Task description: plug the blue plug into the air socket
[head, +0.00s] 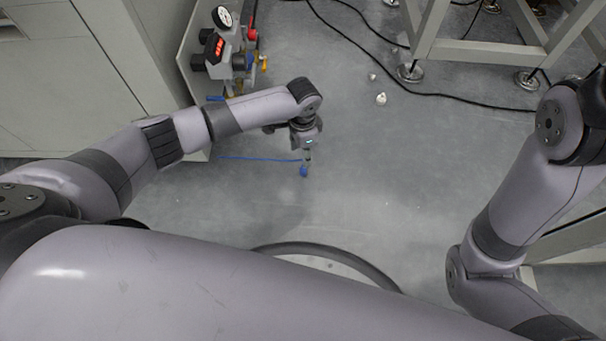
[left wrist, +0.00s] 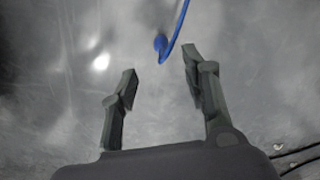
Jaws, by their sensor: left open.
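The blue plug (head: 304,171) is at the end of a thin blue hose (head: 255,158) over the grey floor. It also shows in the left wrist view (left wrist: 160,43), just beyond the gap between my fingertips. I cannot tell its exact height above the floor. My left gripper (head: 307,157) points down close to the plug; in the left wrist view its two fingers (left wrist: 160,62) are apart with nothing between them. The air unit (head: 228,52) with gauge and red display is mounted at upper left; I cannot make out its socket. My right gripper is out of view.
A grey cabinet (head: 70,80) stands at left beside the air unit. A metal frame (head: 480,50) on levelling feet is at upper right. Black cables (head: 400,85) and small pale pieces (head: 381,99) lie on the floor.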

